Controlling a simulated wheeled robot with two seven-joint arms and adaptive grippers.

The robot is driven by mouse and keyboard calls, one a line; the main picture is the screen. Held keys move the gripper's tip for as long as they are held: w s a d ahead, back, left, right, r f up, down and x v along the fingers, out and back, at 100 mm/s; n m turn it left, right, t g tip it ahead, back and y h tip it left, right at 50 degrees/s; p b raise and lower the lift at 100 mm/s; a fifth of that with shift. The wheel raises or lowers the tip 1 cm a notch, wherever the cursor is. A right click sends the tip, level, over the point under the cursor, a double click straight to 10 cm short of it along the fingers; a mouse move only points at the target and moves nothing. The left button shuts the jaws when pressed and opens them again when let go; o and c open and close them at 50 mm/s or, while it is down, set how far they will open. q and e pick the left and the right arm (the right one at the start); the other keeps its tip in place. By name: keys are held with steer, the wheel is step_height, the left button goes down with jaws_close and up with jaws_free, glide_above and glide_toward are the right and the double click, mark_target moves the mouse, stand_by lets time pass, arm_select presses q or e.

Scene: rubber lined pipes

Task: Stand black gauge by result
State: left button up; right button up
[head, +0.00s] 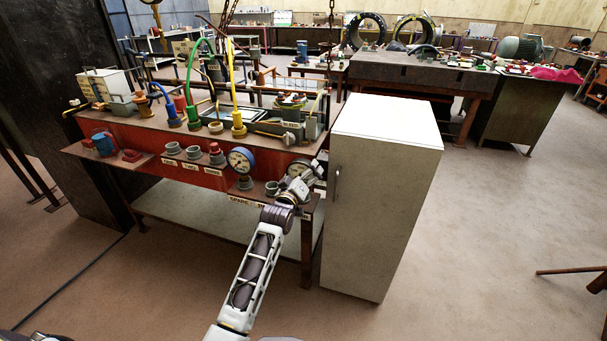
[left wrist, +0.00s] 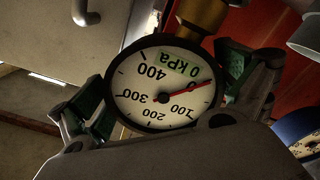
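The black gauge (left wrist: 160,85), white-faced with a black rim and a green "0 kPa" patch, fills the middle of the left wrist view. Its red needle points to 0, and a brass fitting (left wrist: 203,14) is at its rim. My left gripper (left wrist: 165,92) has its green-padded fingers against both sides of the rim and appears shut on it. In the head view my left gripper (head: 298,186) holds the gauge at the bench's front right corner, partly hiding it. I cannot tell whether its stem rests on anything. I cannot pick out a result label. My right gripper is not in view.
A blue-rimmed gauge (head: 241,160) stands just left of my gripper. Grey sockets (head: 172,149) with labels line the red bench's (head: 140,147) front shelf, one with a red cap (head: 214,149). A white cabinet (head: 380,210) stands close at right. Coloured hoses rise behind.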

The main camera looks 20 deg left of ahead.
arm_select(q)
steer(key=shift+f, duration=0.15)
steer(key=shift+s, duration=0.1)
steer(key=shift+s, duration=0.15)
steer(key=s, duration=1.1)
steer(key=shift+s+a, duration=0.2)
steer(key=shift+s, duration=0.05)
stand_by(0.3)
stand_by(1.0)
